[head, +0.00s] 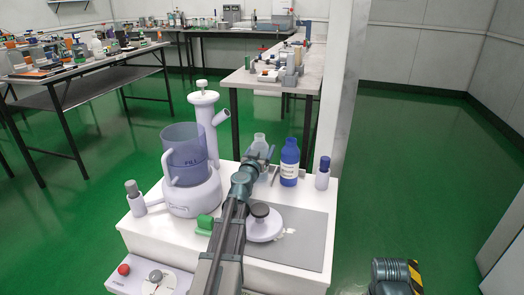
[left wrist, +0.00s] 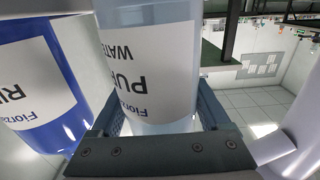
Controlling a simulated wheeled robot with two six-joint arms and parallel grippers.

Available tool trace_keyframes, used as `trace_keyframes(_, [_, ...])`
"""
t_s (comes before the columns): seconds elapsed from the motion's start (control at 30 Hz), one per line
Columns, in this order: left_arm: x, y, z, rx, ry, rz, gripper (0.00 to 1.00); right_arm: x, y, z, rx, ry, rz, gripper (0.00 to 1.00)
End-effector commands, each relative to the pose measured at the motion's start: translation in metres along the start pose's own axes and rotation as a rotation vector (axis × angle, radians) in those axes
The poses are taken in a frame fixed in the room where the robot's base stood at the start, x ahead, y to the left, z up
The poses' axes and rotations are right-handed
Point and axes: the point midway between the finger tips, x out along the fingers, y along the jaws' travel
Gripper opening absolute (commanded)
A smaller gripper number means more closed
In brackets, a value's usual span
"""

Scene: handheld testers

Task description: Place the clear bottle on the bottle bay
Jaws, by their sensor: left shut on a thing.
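The clear bottle (head: 259,142) is at the back of the white workstation, left of the blue bottle (head: 289,163). My left gripper (head: 258,158) is shut around it, hiding its lower part in the head view. In the left wrist view the clear bottle (left wrist: 150,60) sits between the fingers of my left gripper (left wrist: 162,122), its label reading upside down. The blue bottle (left wrist: 45,85) is close beside it there. I cannot tell whether the clear bottle's base touches the surface. No clearly marked bottle bay can be made out.
A clear jug (head: 185,150) on a round base and a white column (head: 205,120) stand left of my arm. A round black-knobbed device (head: 264,226) sits on the grey mat (head: 312,235), which is bare at right.

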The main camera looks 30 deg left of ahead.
Motion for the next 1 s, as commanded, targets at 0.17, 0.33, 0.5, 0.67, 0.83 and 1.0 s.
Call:
trace_keyframes(0.17, [0.0, 0.0, 0.001, 0.0, 0.0, 0.0, 1.0, 0.001, 0.0, 0.0, 0.0, 0.0, 0.0, 0.5])
trace_keyframes(0.33, [0.0, 0.0, 0.001, 0.0, 0.0, 0.0, 1.0, 0.001, 0.0, 0.0, 0.0, 0.0, 0.0, 0.5])
trace_keyframes(0.5, [0.0, 0.0, -0.003, 0.0, 0.0, 0.0, 1.0, -0.003, 0.0, 0.0, 0.0, 0.0, 0.0, 0.5])
trace_keyframes(0.67, [-0.019, 0.0, -0.002, 0.0, 0.0, -0.001, 1.0, -0.002, 0.0, 0.0, 0.0, 0.0, 0.0, 0.5])
trace_keyframes(0.83, [-0.047, 0.0, -0.002, 0.0, 0.0, -0.001, 1.0, -0.002, 0.0, 0.0, 0.0, 0.0, 0.0, 0.5])
trace_keyframes(1.0, [-0.071, 0.001, -0.002, 0.0, 0.0, 0.0, 1.0, -0.002, 0.0, 0.0, 0.0, 0.0, 0.0, 0.5])
